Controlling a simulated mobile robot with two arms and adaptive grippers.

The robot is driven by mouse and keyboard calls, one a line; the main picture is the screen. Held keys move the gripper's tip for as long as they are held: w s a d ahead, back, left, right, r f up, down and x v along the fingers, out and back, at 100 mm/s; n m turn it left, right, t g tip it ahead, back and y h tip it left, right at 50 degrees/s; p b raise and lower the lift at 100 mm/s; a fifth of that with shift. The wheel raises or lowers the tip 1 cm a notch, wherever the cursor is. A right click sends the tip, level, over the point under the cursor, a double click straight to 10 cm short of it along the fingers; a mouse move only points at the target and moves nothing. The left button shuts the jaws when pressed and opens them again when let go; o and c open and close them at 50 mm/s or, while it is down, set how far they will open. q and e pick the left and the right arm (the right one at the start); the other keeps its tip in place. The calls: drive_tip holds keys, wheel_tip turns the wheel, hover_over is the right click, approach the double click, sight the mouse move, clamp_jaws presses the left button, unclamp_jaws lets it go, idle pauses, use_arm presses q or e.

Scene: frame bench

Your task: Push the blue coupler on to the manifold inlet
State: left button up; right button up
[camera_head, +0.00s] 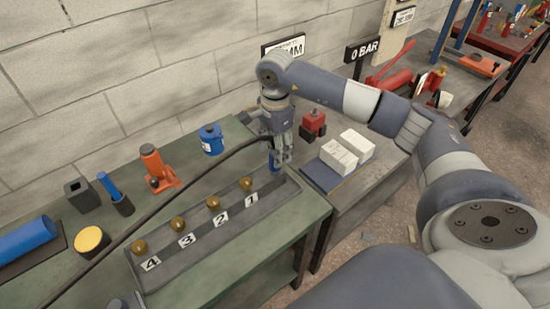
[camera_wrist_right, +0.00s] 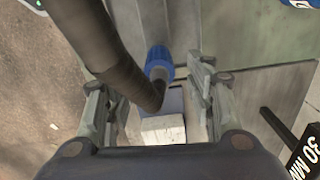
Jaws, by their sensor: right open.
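The blue coupler (camera_head: 274,162) is at the right end of the long grey manifold (camera_head: 220,240), on the end of a black hose (camera_head: 175,188). My right gripper (camera_head: 281,150) is at the coupler, pointing down. In the right wrist view my right gripper (camera_wrist_right: 150,80) has its fingers apart, with the hose (camera_wrist_right: 120,70) and the blue coupler (camera_wrist_right: 158,65) showing between them; neither finger is clearly touching the coupler. The manifold inlet is hidden by the coupler and gripper, so I cannot tell whether the coupler is seated. My left gripper is not in view.
Several brass knobs (camera_head: 178,223) stand along the manifold beside number labels. An orange jack (camera_head: 154,168) and a blue canister (camera_head: 211,139) stand behind it. White blocks (camera_head: 340,157) and a red item (camera_head: 314,123) are on the right-hand table. The hose crosses the green bench.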

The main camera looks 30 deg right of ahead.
wheel_tip(320, 180, up, 7)
idle(0.3)
idle(0.4)
